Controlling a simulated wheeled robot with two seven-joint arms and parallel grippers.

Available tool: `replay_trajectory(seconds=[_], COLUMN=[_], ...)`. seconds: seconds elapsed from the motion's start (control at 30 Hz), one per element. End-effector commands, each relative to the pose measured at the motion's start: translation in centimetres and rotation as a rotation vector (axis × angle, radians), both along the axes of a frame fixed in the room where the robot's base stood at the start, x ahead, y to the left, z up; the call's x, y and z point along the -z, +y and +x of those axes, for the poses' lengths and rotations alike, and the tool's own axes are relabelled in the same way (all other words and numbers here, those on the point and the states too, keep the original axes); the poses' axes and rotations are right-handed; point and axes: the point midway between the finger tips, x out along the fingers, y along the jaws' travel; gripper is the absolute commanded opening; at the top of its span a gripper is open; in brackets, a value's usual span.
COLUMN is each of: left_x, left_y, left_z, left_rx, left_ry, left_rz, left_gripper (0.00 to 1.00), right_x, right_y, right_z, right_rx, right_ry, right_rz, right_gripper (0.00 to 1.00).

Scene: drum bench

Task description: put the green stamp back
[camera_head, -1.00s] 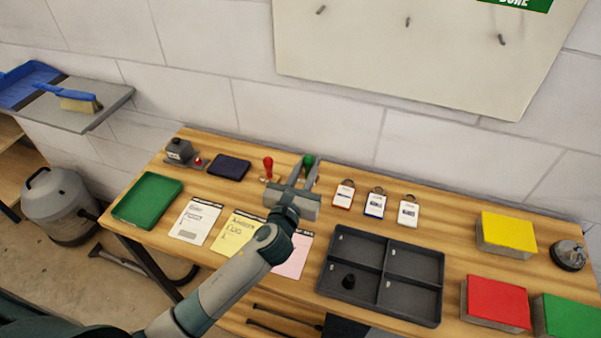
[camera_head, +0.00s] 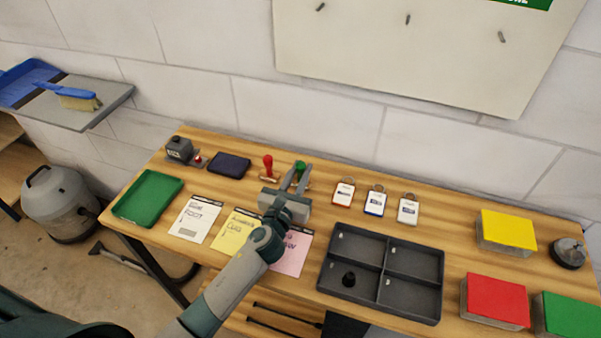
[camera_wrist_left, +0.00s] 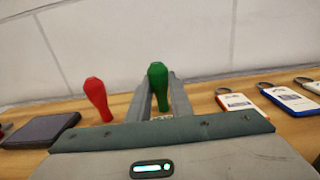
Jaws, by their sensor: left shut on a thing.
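The green stamp (camera_head: 300,167) shows its green handle between the fingers of my left gripper (camera_head: 295,178), near the back of the bench. In the left wrist view the green stamp (camera_wrist_left: 158,84) stands upright between the two fingertips (camera_wrist_left: 161,98), which are shut on it. Its lower end is hidden behind the gripper body, so I cannot tell whether it touches anything below. The red stamp (camera_head: 268,164) stands just to the left, and it also shows in the left wrist view (camera_wrist_left: 98,98). My right gripper is not in view.
A dark ink pad (camera_head: 229,164) lies left of the red stamp. Tags, such as the red-edged one (camera_head: 343,193), lie to the right. Paper pads (camera_head: 196,221) and a dark divided tray (camera_head: 383,272) lie in front. A green tray (camera_head: 148,198) is at the left.

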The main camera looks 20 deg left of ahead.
Motion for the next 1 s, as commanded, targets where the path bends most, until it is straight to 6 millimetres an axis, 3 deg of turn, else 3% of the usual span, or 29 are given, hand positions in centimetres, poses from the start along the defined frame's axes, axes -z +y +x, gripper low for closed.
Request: replay_trajectory(seconds=[0.47,0.5,0.57,1.0], left_x=[0.81,0.83,0.74,0.34], left_y=[0.01,0.01,0.01,0.02], left_z=[0.01,0.00,0.01,0.00], left_rx=[0.000,0.000,0.000,0.000], left_ry=[-0.001,-0.001,-0.001,-0.001], left_rz=[0.000,0.000,0.000,0.001], left_gripper=[0.00,0.21,0.36,0.38], right_x=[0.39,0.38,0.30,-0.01], right_y=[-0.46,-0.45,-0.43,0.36], right_z=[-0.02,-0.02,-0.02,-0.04], right_rx=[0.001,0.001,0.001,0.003], right_ry=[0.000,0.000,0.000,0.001], right_rz=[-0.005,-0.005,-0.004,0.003], right_gripper=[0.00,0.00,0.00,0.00])
